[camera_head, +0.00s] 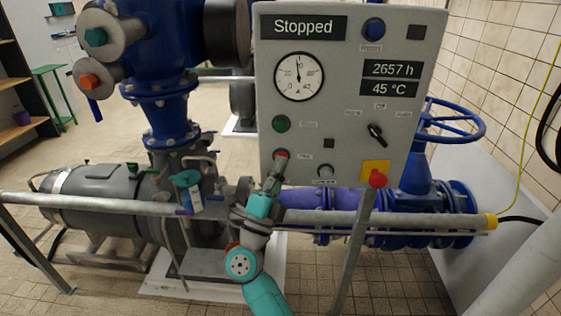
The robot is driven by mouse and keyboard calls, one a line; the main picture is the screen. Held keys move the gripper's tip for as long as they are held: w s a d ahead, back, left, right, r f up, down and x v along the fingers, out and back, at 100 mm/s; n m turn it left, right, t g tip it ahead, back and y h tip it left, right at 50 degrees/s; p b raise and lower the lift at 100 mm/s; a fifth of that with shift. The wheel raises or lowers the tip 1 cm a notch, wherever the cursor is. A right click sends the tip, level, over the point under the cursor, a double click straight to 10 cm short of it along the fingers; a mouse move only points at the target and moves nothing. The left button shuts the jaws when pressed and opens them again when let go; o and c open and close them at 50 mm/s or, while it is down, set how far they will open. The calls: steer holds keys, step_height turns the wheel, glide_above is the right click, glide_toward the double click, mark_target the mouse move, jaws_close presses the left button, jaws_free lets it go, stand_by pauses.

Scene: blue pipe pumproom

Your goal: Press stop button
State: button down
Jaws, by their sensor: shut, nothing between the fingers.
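A grey control panel (345,100) stands in the middle, and its upper display (304,27) reads "Stopped". A red button (281,154) sits at its lower left, below a green button (281,124). My gripper (278,168) is shut and empty, with its tips at the red button. The tips partly cover the button; I cannot tell whether they touch it or how far it is pressed. A red mushroom button (377,178) on a yellow plate (381,167) is at the panel's lower right, apart from my gripper.
A grey horizontal rail (100,206) crosses in front of the pump (95,190), with a post (353,245) below the panel. A black rotary switch (377,132), a gauge (299,76) and a blue button (373,27) are on the panel. A blue handwheel (455,118) stands at right.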

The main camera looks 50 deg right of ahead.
steer(key=shift+w+d, duration=0.15)
steer(key=shift+d, duration=0.05)
steer(key=shift+a, duration=0.1)
steer(key=shift+s+a, duration=0.25)
steer(key=shift+s, duration=0.05)
stand_by(0.3)
steer(key=shift+a, duration=0.1)
steer(key=shift+s+a, duration=0.95)
steer(key=shift+a, duration=0.2)
steer(key=shift+s+a, duration=0.9)
steer(key=shift+a, duration=0.25)
steer(key=s+a+f+n+t+y, duration=0.75)
steer(key=n+y, duration=0.25)
steer(key=n, duration=0.2)
steer(key=s+a+f+n+t+y, duration=0.6)
steer(key=f+n+t+y, duration=0.25)
steer(key=n, duration=0.35)
steer(key=s+a+f+n+g+y, duration=0.2)
steer(key=s+f+n+g+y, duration=0.1)
steer(key=s, duration=0.5)
steer(key=s+a+f+n+g+y, duration=0.3)
steer(key=s+f+g+y, duration=0.1)
steer(key=s, duration=0.5)
step_height(320, 180, down, 2)
steer(key=shift+a+f+n+g, duration=0.2)
steer(key=shift+n+g, duration=0.1)
steer(key=shift+g, duration=0.2)
